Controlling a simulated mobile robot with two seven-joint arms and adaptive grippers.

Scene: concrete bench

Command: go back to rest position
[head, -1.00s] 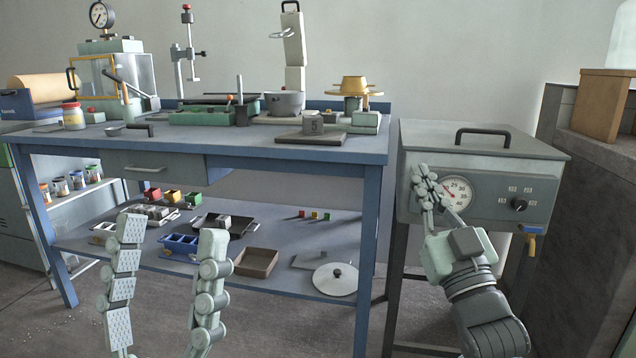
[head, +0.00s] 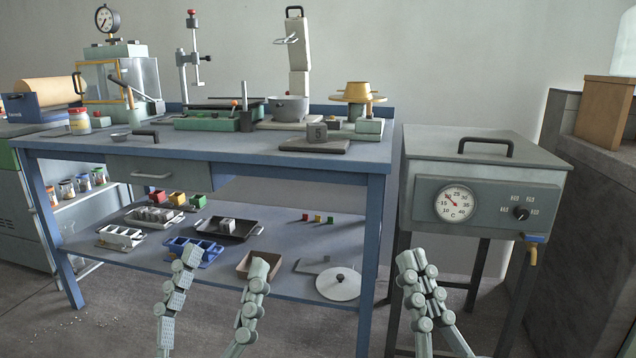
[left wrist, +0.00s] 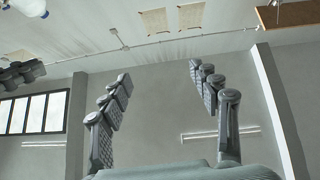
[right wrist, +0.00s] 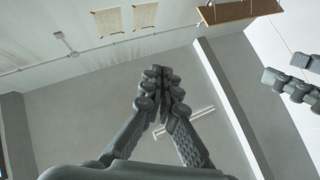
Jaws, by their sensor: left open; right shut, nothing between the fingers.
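My left gripper (head: 222,268) is open and empty, pointing up in front of the lower shelf. In the left wrist view its two fingers (left wrist: 164,84) stand wide apart with only wall and ceiling beyond. My right gripper (head: 418,262) is shut and empty, pointing up in front of the space below the grey box with the dial. In the right wrist view its fingertips (right wrist: 161,80) meet with nothing between them. Neither gripper touches anything.
The blue bench (head: 230,151) carries several tools. Its lower shelf (head: 272,238) holds trays, coloured blocks and a round lid (head: 338,284). The grey dial box (head: 483,190) stands on legs to its right.

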